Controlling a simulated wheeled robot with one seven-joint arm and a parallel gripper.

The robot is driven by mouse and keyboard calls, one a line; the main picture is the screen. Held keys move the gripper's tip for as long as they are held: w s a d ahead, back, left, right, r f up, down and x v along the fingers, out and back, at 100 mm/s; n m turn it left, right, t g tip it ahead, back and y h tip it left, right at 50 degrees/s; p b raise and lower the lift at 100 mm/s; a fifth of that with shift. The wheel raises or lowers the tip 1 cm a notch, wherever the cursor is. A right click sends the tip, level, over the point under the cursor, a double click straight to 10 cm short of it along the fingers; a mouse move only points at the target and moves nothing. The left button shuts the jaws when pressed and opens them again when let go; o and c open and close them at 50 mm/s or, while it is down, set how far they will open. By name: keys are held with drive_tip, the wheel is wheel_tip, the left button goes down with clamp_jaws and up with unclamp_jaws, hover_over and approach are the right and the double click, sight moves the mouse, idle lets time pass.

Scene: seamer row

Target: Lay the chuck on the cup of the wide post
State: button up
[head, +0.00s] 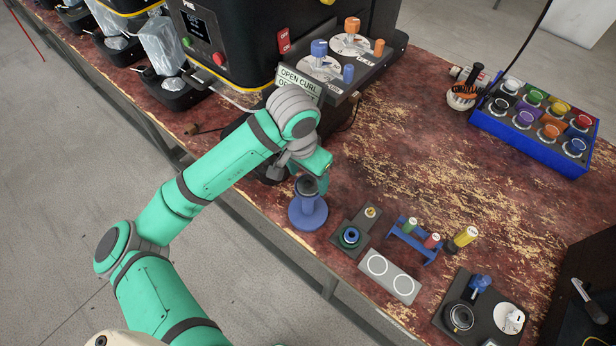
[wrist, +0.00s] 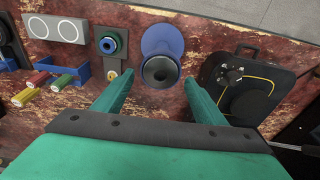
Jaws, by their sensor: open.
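A blue post (head: 308,212) with a broad round base stands upright near the table's front edge; it also shows in the wrist view (wrist: 162,38). A dark round piece with a hollow middle, which looks like the chuck (wrist: 160,72), sits at the top of this post; it shows partly under my gripper in the head view (head: 307,186). I cannot tell how fully it is seated in the cup. My gripper (wrist: 158,80) is open, with one finger on each side of the dark piece and visible gaps. It is over the post in the head view (head: 313,174).
Right of the post are a grey block with a blue-green ring (head: 350,236), a two-circle plate (head: 389,276) and a blue rack of coloured cylinders (head: 414,240). The black machine (head: 250,50) stands behind my arm. Bare tabletop lies behind the rack.

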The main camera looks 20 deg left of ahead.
sight(302, 188)
wheel_tip(302, 188, up, 11)
drive_tip(key=s, duration=0.1)
drive_tip(key=shift+s+a+r, duration=0.15)
drive_tip(key=shift+s+a, duration=0.2)
drive_tip(key=shift+a, duration=0.1)
drive_tip(key=shift+w, duration=0.1)
